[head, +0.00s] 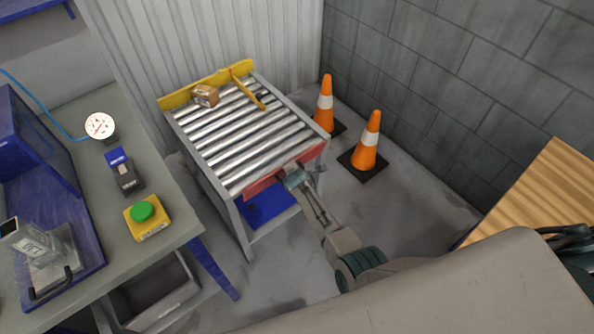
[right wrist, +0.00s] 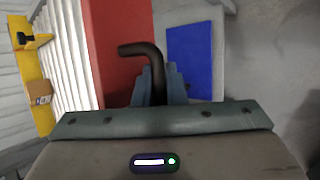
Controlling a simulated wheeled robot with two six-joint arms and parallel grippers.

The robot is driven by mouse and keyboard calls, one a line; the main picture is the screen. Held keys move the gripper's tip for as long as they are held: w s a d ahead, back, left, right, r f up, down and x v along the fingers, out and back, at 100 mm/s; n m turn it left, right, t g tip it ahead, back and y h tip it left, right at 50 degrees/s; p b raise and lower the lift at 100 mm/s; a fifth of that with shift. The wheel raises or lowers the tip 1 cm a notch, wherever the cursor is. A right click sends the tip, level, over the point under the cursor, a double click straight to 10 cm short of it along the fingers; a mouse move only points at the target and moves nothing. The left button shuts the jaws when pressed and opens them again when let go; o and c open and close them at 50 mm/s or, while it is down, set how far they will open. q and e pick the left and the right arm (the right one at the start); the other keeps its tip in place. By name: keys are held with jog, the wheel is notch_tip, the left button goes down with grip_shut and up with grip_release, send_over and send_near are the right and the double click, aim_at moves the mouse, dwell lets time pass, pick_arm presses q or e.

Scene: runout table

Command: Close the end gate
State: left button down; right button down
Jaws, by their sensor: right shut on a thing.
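The end gate (head: 262,186) is a red panel across the near end of the roller table (head: 240,222). In the right wrist view the red gate (right wrist: 121,45) fills the area left of centre, beside the rollers. A dark bent handle (right wrist: 146,49) stands at its edge. My right gripper (head: 294,176) is at the gate's front face, with its fingers (right wrist: 158,88) shut on the handle. The gripper hides part of the gate in the head view, and I cannot tell whether the gate is fully closed. My left gripper is not in view.
A cardboard box (head: 205,96) sits on the far rollers by yellow guides (head: 180,98). Two orange cones (head: 366,145) stand right of the table. A workbench (head: 105,215) with a green button box (head: 147,218) is on the left.

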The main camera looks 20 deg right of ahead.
jog(key=shift+w+a+r+g+p, duration=0.1)
jog(key=shift+w+r+g+p, duration=0.25)
jog(key=shift+r+g+p, duration=0.15)
jog(key=shift+w, duration=0.15)
dwell(0.3)
jog(key=c, duration=1.8)
grip_release()
jog(key=shift+o, duration=0.2)
jog(key=shift+a+r+p, duration=0.1)
jog(key=shift+r+p, duration=0.15)
jog(key=shift+p, duration=0.05)
